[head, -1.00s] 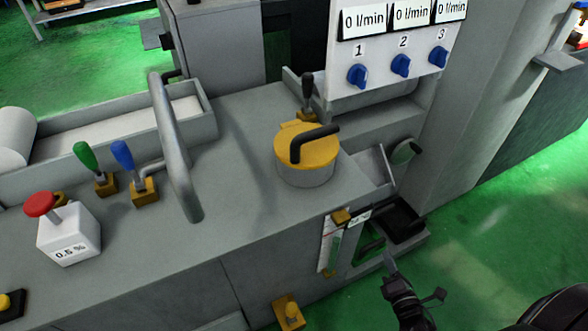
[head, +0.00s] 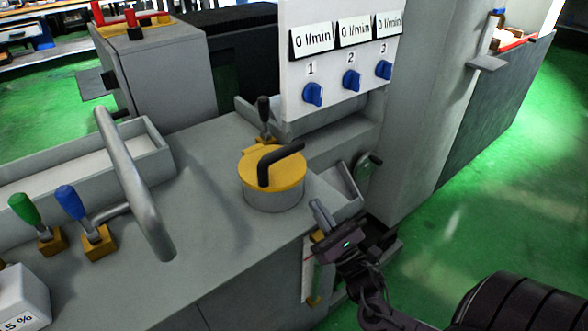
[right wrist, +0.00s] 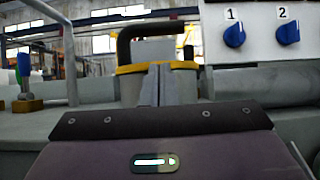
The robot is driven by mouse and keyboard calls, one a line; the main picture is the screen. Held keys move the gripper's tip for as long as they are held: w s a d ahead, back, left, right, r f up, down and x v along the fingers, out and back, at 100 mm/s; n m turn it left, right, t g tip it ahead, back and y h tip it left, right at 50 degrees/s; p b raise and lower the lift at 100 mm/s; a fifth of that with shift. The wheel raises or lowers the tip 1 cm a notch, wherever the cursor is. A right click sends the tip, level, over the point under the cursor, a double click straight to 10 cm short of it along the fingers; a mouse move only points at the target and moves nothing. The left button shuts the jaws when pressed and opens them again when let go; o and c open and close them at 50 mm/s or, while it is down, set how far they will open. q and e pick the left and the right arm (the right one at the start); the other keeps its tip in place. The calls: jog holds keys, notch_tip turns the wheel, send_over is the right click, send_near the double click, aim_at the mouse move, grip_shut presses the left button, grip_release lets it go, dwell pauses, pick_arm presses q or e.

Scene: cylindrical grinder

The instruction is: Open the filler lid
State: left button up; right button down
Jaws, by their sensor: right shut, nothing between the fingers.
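The filler lid (head: 272,171) is a round yellow cap with a black bent handle (head: 280,160), closed on a grey cylindrical neck on the machine top. It also shows in the right wrist view, where the yellow lid (right wrist: 128,69) and its black handle (right wrist: 124,42) stand beyond the fingers. My right gripper (head: 317,212) is in front of and to the right of the lid, apart from it. In the right wrist view its fingers (right wrist: 167,78) are together and empty, and they hide part of the lid. My left gripper is not in view.
A grey bar handle (head: 135,185) rises left of the lid. Green (head: 26,208) and blue (head: 70,202) levers stand farther left. A black-knobbed lever (head: 264,115) is close behind the lid. The panel with blue knobs (head: 313,94) is behind right. Green floor is open at right.

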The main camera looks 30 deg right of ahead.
aim_at(295, 178)
jog(key=x, duration=1)
jog(key=shift+w, duration=0.3)
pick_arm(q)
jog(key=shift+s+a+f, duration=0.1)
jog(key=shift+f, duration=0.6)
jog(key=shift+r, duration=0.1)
pick_arm(e)
jog(key=shift+r, duration=0.15)
